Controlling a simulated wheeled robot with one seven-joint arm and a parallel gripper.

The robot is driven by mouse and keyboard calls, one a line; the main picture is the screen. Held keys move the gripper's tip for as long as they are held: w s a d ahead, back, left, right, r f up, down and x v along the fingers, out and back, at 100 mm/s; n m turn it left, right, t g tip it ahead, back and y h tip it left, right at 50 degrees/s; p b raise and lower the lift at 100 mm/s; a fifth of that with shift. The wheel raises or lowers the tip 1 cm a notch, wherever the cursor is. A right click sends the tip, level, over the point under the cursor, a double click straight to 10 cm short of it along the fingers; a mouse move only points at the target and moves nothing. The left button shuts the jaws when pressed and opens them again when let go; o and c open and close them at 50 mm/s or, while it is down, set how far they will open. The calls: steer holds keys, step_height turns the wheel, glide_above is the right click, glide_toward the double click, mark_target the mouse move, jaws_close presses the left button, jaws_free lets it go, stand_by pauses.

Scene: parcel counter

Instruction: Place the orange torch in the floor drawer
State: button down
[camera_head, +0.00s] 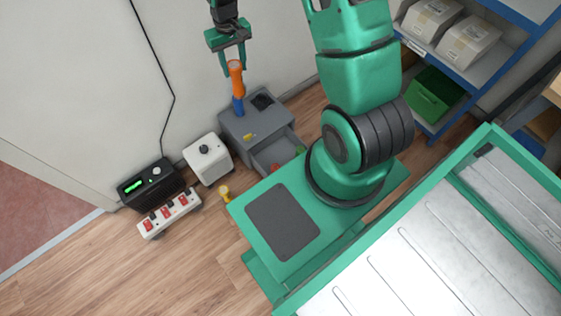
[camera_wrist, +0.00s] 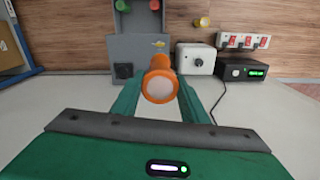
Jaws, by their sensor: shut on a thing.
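My gripper (camera_head: 232,68) is shut on the orange torch (camera_head: 237,77), which hangs with its blue end downward in the head view. In the wrist view the torch (camera_wrist: 159,85) shows end-on, its pale lens facing the camera, between the fingers of my gripper (camera_wrist: 158,93). The floor drawer (camera_head: 277,155) is pulled open from a grey cabinet (camera_head: 240,124). The torch shows in front of or above the cabinet top; the exact gap cannot be told. In the wrist view the open drawer (camera_wrist: 138,20) holds a red and a green item.
A dark item (camera_head: 262,101) and a small yellow item (camera_head: 248,137) lie on the cabinet. A white box (camera_head: 207,158), a black device (camera_head: 151,184), a switch strip (camera_head: 169,213) and a yellow object (camera_head: 225,193) stand to the left. A blue shelf (camera_head: 480,70) holds parcels.

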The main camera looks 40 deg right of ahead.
steer(key=s+d+f+m, duration=0.3)
steer(key=f+m, duration=0.2)
steer(key=f, duration=0.4)
steer(key=s+d+f+m, duration=0.3)
steer(key=d+f+m, duration=0.15)
steer(key=f, duration=0.45)
steer(key=s+d+f+m, duration=0.3)
steer(key=f+m, duration=0.2)
steer(key=f, duration=0.4)
step_height(320, 180, down, 25)
steer(key=s+m, duration=0.2)
steer(key=shift+d, duration=0.4)
steer(key=shift+s+f, duration=0.1)
steer(key=c, duration=1)
jaws_free()
steer(key=shift+c, duration=0.2)
